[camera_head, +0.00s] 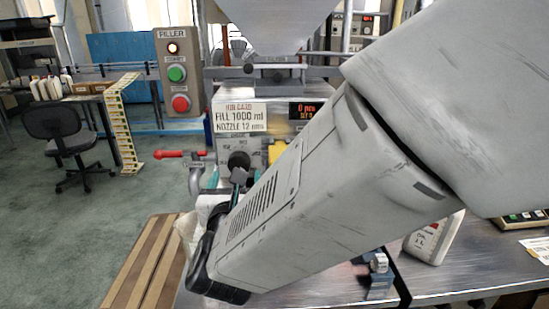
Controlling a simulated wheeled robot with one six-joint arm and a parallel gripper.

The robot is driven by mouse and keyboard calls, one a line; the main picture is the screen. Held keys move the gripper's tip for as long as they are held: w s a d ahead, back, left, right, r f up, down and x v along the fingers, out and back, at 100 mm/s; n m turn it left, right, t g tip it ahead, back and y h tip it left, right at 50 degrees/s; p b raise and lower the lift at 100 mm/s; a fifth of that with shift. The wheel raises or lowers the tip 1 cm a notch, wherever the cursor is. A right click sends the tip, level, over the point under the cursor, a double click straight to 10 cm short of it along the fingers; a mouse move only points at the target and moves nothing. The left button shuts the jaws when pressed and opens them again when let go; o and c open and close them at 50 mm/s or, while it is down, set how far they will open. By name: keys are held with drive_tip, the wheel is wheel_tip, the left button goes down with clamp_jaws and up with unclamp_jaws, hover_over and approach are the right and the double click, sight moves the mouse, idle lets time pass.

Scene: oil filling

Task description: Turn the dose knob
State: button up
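The dose knob (238,160) is a dark round knob on the front of the metal filler, below the job card (240,117) reading "FILL 1000 ml, NOZZLE 12 mm". A dial scale shows partly around it. My gripper (236,181) is just below and in front of the knob, largely hidden behind my own arm. Two teal finger parts show apart, left and right of a small grey piece under the knob. The fingers look open. I cannot tell whether they touch the knob.
A filler panel (178,72) with red and green buttons stands at the left. A red-handled valve (180,154) juts out left of the knob. A white oil bottle (434,238) stands on the metal bench (460,270), right of my arm. A small display (306,110) sits above the knob's right.

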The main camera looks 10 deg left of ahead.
sight(238, 164)
drive_tip(key=x, duration=0.5)
drive_tip(key=shift+w+a, duration=0.15)
drive_tip(key=shift+w, duration=0.2)
drive_tip(key=c, duration=1)
